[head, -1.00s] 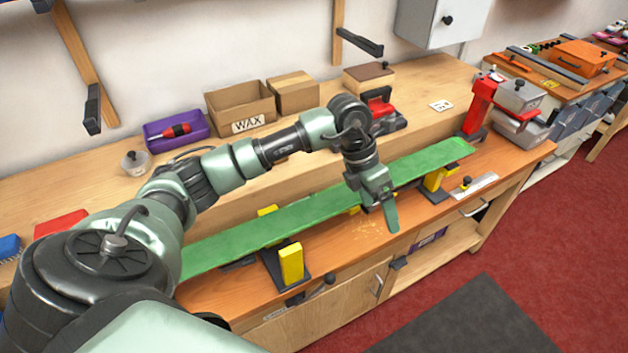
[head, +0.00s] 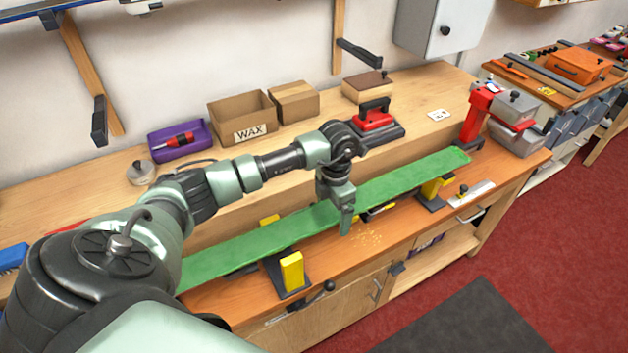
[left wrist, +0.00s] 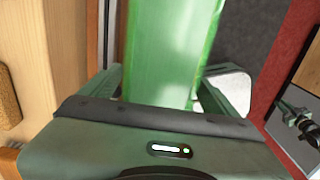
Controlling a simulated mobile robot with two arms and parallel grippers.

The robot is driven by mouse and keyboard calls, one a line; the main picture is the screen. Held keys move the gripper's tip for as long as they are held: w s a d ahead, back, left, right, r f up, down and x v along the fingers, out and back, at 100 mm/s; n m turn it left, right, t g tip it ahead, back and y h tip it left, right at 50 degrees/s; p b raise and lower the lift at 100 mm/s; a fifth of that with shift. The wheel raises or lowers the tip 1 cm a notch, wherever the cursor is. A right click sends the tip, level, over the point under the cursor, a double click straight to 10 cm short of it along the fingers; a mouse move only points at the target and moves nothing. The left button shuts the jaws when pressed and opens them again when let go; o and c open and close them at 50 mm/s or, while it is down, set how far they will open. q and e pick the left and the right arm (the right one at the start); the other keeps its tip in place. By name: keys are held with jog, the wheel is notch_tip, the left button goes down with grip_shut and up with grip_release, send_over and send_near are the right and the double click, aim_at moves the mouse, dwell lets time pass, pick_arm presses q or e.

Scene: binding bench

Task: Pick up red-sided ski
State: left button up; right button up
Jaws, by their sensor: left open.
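A long green ski (head: 400,181) lies base up along the bench, resting across supports with yellow blocks. No red side shows on it. My left gripper (head: 345,211) is over the ski's middle, pointing down, and hides a short piece of it. In the left wrist view the ski (left wrist: 170,50) runs between the two open fingers of my left gripper (left wrist: 160,92). It is not gripped; how far down the fingers reach cannot be told. My right gripper is not in view.
The wooden bench (head: 335,258) has a yellow-blocked vise (head: 291,272) in front of the ski. Behind stand a WAX box (head: 241,117), a purple tray (head: 178,142) and a red-handled iron (head: 373,118). A red-and-black stand (head: 478,113) is beyond the ski's right end.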

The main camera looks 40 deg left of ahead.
pick_arm(q)
jog(key=c, duration=1.5)
jog(key=shift+w, duration=0.1)
jog(key=shift+c, duration=0.6)
jog(key=shift+a+r, duration=0.1)
jog(key=shift+r, duration=0.45)
notch_tip(320, 180, up, 22)
jog(key=b, duration=0.1)
